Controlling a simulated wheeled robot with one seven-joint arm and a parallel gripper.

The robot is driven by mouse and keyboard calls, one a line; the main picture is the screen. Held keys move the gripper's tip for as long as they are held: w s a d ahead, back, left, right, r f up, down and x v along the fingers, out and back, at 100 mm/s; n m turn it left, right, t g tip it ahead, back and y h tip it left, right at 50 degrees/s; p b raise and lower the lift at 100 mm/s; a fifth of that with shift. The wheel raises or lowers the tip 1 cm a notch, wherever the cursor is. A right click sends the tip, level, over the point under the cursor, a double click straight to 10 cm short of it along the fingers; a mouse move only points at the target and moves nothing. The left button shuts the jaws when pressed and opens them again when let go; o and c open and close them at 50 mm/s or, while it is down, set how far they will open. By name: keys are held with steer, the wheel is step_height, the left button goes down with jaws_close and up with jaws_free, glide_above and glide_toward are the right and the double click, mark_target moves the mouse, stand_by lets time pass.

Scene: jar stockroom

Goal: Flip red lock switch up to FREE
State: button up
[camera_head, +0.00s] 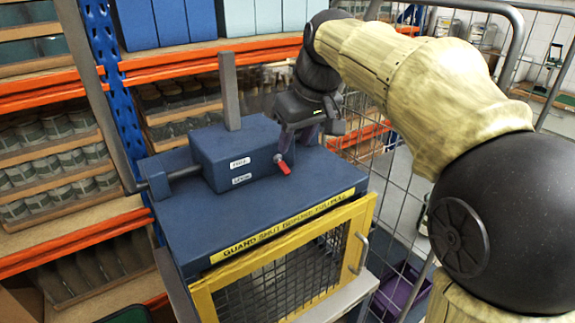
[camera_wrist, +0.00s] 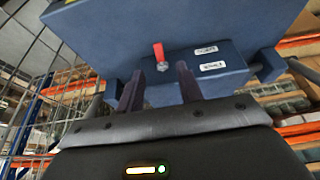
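The red lock switch (camera_head: 284,168) is a small lever on the front face of the blue box (camera_head: 215,165). It points down and slightly right, toward the level of the lower label (camera_head: 241,179); the upper label (camera_head: 240,162) seems to read FREE. My gripper (camera_head: 297,145) is just above and right of the switch. In the wrist view, which looks upside down, the red switch (camera_wrist: 158,52) points up from its pivot. My gripper (camera_wrist: 160,72) shows two dark fingers apart, with the switch just beyond the gap. Contact cannot be told.
The box stands on a blue cabinet top (camera_head: 320,180) with a yellow mesh guard (camera_head: 285,250) in front. A grey upright bar (camera_head: 230,90) rises by the box. Shelves of jars (camera_head: 55,165) stand left, and wire mesh stands behind right.

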mark_target(286, 169)
steer(key=x, duration=0.8)
steer(key=shift+w+d+f, duration=0.1)
steer(key=shift+w, duration=0.05)
jaws_close()
